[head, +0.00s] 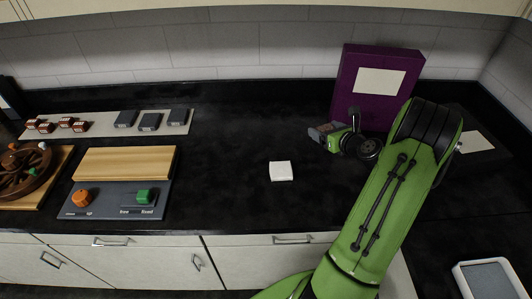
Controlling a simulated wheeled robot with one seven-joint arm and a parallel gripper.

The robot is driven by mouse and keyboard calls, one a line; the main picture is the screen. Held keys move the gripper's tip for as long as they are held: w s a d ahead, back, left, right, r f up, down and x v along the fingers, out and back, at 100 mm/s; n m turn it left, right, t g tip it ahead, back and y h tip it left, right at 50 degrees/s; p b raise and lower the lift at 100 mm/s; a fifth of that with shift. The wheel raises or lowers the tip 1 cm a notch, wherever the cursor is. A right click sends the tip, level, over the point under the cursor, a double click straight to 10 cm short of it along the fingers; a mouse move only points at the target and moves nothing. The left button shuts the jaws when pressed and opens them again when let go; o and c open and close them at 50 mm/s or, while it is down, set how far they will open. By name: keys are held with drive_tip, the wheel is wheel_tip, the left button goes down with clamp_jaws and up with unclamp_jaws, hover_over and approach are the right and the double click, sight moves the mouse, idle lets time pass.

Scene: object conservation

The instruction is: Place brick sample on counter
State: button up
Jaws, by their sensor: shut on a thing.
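My gripper (324,134) is over the counter (225,160), in front of the purple box and right of the middle. It is shut on a small greyish piece, the brick sample (316,135), of which only a little shows at the fingertips. The exact gap between it and the counter is hard to tell. The black counter is bare around the gripper, apart from a small white square block (281,171) lying nearer the front edge, to the gripper's lower left.
A purple box (350,75) with a pale label stands behind my arm. The middle counter is clear.

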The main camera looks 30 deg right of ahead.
sight(320, 158)
wheel_tip(320, 158, down, 10)
drive_tip(key=shift+b, duration=1.25)
drive_tip(key=o, duration=1.1)
drive_tip(key=p+v, duration=0.1)
drive_tip(key=v, duration=1.1)
drive_tip(key=shift+r, duration=0.1)
drive_tip(key=w+a+r+n+g+y, duration=0.2)
drive_tip(key=a+r+n, duration=0.1)
drive_tip(key=a+n, duration=0.45)
drive_tip(key=w+a+r+n+g+y, duration=0.1)
drive_tip(key=a+r+n+g, duration=0.15)
drive_tip(key=a+n, duration=0.45)
drive_tip(key=w+a+r+n+g+y, duration=0.2)
drive_tip(key=a+r+n, duration=0.2)
drive_tip(key=a+n, duration=0.3)
drive_tip(key=s+a+r+n+h, duration=0.1)
drive_tip(key=s+a+r+n, duration=0.1)
drive_tip(key=s+n, duration=0.3)
drive_tip(key=s+a+r+n+g+h, duration=0.1)
drive_tip(key=s+a+r+n, duration=0.2)
drive_tip(key=s+a+n, duration=0.2)
drive_tip(key=s+a+r+n+h, duration=0.1)
drive_tip(key=s+a+r+n, duration=0.1)
drive_tip(key=s+a+n, duration=0.2)
drive_tip(key=shift+s+r+n, duration=0.3)
drive_tip(key=shift+s+n, duration=0.65)
drive_tip(key=shift+s, duration=0.3)
drive_tip(key=shift+a, duration=0.1)
